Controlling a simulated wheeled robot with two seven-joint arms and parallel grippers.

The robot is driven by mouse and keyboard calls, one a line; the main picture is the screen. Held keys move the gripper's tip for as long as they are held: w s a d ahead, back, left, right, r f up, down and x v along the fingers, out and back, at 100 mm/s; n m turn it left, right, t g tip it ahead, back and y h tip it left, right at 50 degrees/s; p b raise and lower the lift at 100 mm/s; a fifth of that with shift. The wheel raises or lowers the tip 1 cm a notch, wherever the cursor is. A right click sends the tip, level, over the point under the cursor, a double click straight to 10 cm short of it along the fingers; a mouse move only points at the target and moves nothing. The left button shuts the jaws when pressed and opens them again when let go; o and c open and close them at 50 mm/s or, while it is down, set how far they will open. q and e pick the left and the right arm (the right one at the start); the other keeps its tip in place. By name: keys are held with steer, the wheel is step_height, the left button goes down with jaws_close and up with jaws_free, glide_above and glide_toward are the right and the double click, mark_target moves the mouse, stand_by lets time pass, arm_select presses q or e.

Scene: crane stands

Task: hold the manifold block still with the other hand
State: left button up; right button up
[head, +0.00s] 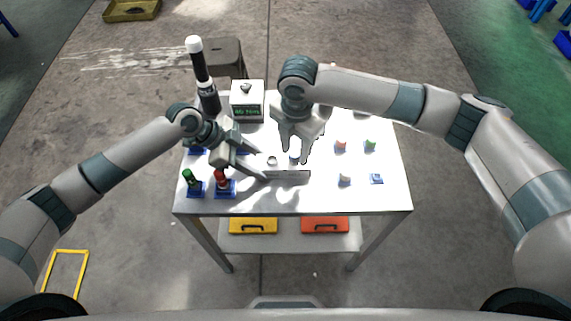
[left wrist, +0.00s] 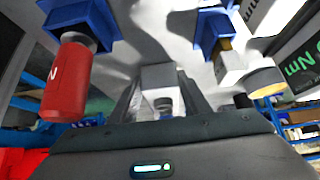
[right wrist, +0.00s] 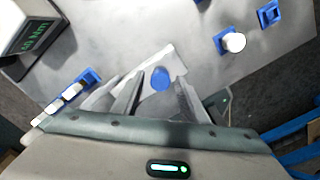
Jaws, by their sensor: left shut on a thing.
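The manifold block (head: 290,177) is a grey bar lying near the front middle of the white table. My left gripper (head: 261,170) is shut on its left end. In the left wrist view the block (left wrist: 158,74) shows between the two fingers. My right gripper (head: 295,157) is above the block, fingers pointing down and apart. In the right wrist view a round blue piece (right wrist: 160,78) shows on the block (right wrist: 146,71), between those fingers. Whether the fingers touch it, I cannot tell. A small round fitting (head: 272,160) shows at the block's left part.
Green (head: 188,176) and red (head: 221,180) handled pieces stand in blue holders at the table's left. A torque display box (head: 247,103) and a dark, white-topped tool (head: 203,75) stand behind. Small capped parts (head: 345,178) sit at right. The right front corner is clear.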

steer(key=m, duration=0.3)
steer(key=shift+m, duration=1.1)
steer(key=shift+m, duration=2.5)
